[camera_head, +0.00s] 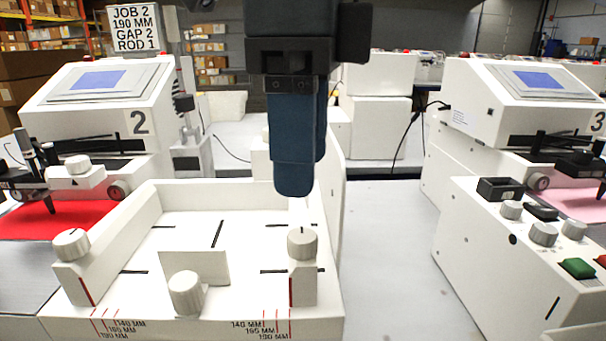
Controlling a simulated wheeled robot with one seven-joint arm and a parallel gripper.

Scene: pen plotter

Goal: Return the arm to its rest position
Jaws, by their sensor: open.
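My gripper (294,185) hangs in the upper middle of the head view, pointing down. It is dark blue with a black mount above, and its fingers are seen nearly edge on, overlapping, with nothing visible held between them. Its tips appear over the right back part of a white tray-like fixture (160,205); the height above it is hard to judge. The fixture has a left knob (71,244), a front knob (186,292) and a right knob (302,243), with black slots in its floor and red millimetre marks along its front edge.
Plotter 2 (100,95) stands at the left with a red sheet (60,220). Plotter 3 (520,95) stands at the right with a pink sheet (580,203). A control box (520,250) with knobs stands front right. A job sign (134,28) stands behind. Grey table (385,240) between is clear.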

